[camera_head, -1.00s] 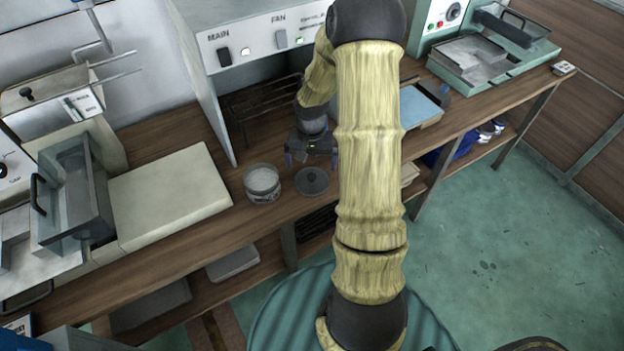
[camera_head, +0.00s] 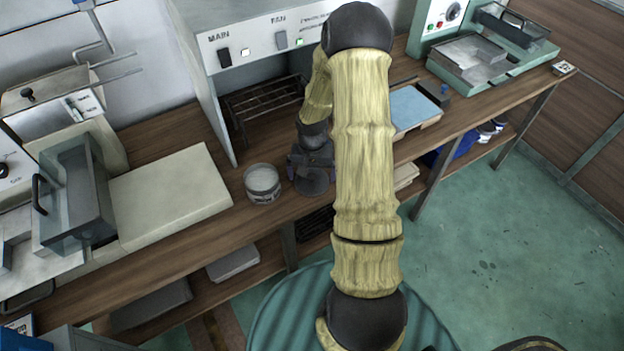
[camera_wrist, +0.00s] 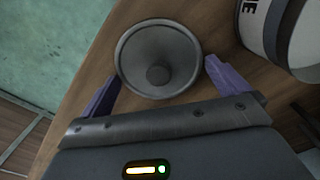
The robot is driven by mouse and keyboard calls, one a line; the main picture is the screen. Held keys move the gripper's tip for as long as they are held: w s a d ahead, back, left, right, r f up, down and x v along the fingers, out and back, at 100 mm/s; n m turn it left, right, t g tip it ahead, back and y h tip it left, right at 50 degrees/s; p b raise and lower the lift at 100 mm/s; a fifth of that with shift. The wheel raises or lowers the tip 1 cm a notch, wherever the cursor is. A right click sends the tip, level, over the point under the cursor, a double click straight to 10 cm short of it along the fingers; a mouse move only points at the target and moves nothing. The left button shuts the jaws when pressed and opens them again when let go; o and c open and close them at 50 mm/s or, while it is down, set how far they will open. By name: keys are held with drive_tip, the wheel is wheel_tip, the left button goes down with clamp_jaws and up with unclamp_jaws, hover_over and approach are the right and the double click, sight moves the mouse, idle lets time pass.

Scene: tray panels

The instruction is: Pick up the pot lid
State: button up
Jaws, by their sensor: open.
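The pot lid (camera_head: 311,184) is a round dark grey disc lying on the wooden bench near its front edge. In the wrist view the lid (camera_wrist: 158,52) shows a raised rim and a round knob in the middle. My gripper (camera_head: 311,176) is over the lid and partly hides it in the head view. In the wrist view its two purple fingers (camera_wrist: 157,82) are spread apart, one on each side of the lid's near part, with nothing held. I cannot tell whether the fingers touch the lid.
A round pot (camera_head: 262,184) stands just left of the lid, close to my gripper; it also shows in the wrist view (camera_wrist: 290,38). A pale board (camera_head: 170,195) lies further left. A hood with switches (camera_head: 250,50) and a dark rack (camera_head: 262,100) are behind.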

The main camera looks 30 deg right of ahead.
sight(312, 174)
drive_tip(key=c, duration=0.6)
drive_tip(key=shift+r, duration=0.15)
wheel_tip(312, 174, up, 10)
idle(0.4)
idle(0.5)
